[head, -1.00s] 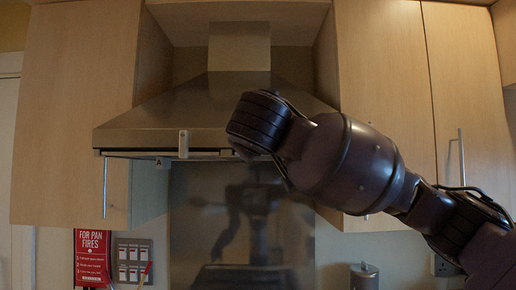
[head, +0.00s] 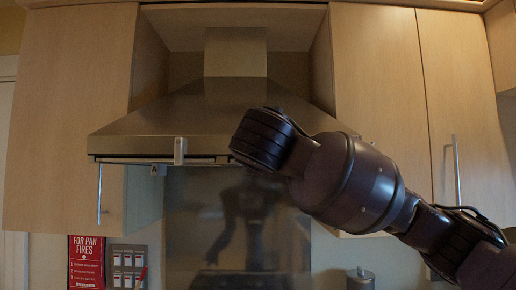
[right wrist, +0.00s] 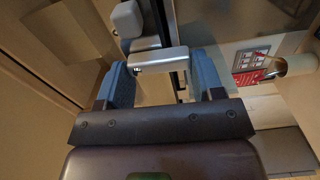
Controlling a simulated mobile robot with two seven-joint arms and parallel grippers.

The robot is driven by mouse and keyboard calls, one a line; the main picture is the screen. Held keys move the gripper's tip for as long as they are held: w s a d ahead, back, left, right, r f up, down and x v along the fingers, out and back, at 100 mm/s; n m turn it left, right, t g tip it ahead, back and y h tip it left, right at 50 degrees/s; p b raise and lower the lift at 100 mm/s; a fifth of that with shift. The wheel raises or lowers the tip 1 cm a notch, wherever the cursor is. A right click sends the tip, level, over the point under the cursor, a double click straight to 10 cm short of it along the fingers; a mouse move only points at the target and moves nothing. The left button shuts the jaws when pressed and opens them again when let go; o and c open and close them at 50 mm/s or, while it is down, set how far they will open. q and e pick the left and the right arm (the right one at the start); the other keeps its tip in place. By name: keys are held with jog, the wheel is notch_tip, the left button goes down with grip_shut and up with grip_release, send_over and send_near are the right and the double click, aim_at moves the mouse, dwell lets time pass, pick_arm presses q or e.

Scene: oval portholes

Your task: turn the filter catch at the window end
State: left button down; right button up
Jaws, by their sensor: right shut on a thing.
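The steel cooker hood (head: 190,112) hangs between wooden cupboards in the head view. In the right wrist view, a short silver catch (right wrist: 150,64) lies crosswise between the two blue fingers of my right gripper (right wrist: 163,68). The gripper is shut on it. In the head view my right arm (head: 345,180) comes in from the right, and its wrist covers part of the hood's front edge. The fingers and the held catch are hidden there. A small pale upright piece (head: 180,150) sits on the hood's front edge, left of the wrist. My left gripper is not in view.
A red pan-fire sign (head: 87,262) and a switch panel (head: 128,266) are on the wall below left. Cupboard doors (head: 383,100) stand close on the right. A metal canister (head: 360,280) stands below.

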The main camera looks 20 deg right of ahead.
jog(key=shift+n, duration=0.4)
jog(key=o, duration=0.9)
jog(key=shift+s, duration=0.1)
jog(key=shift+b+v, duration=1.3)
jog(key=shift+v, duration=4.05)
